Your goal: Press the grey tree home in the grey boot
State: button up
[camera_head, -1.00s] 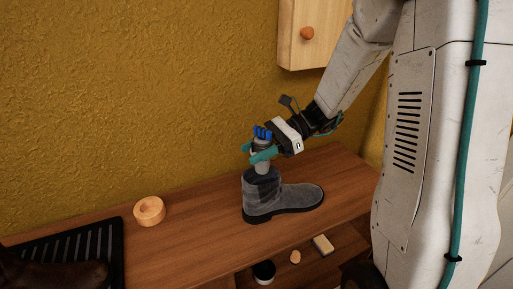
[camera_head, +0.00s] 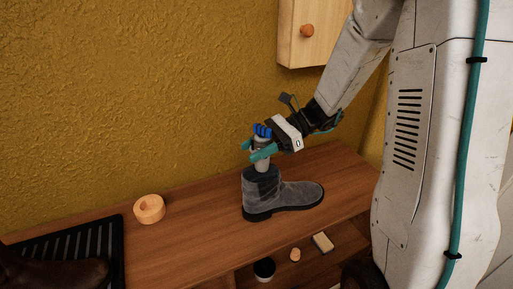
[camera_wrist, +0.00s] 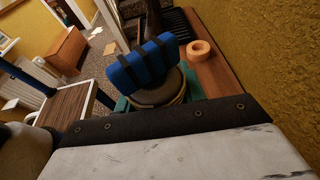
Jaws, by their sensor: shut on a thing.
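The grey boot (camera_head: 283,196) stands upright on the wooden bench top, with its toe to the right. My gripper (camera_head: 262,152), with teal fingers, is shut around the grey tree (camera_head: 262,163) above the boot's shaft. The tree stands upright, and its lower end meets the boot's opening. How deep it sits inside is hidden. A blue piece with dark bands (camera_wrist: 146,64) shows above the tree's round top (camera_wrist: 158,92) in the wrist view. The boot itself cannot be made out there.
A light wooden ring (camera_head: 149,209) lies left of the boot. A black ribbed tray (camera_head: 118,240) with a brown boot (camera_head: 50,272) is at the lower left. A small cabinet (camera_head: 318,52) hangs behind. Small items lie on the shelf below. Bench around the grey boot is clear.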

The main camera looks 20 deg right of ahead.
aim_at(256, 167)
jog(key=shift+f, duration=3.15)
jog(key=o, duration=1.2)
jog(key=shift+c, duration=0.2)
jog(key=v, duration=0.7)
jog(key=shift+d+r, duration=0.15)
jog(key=shift+d, duration=0.25)
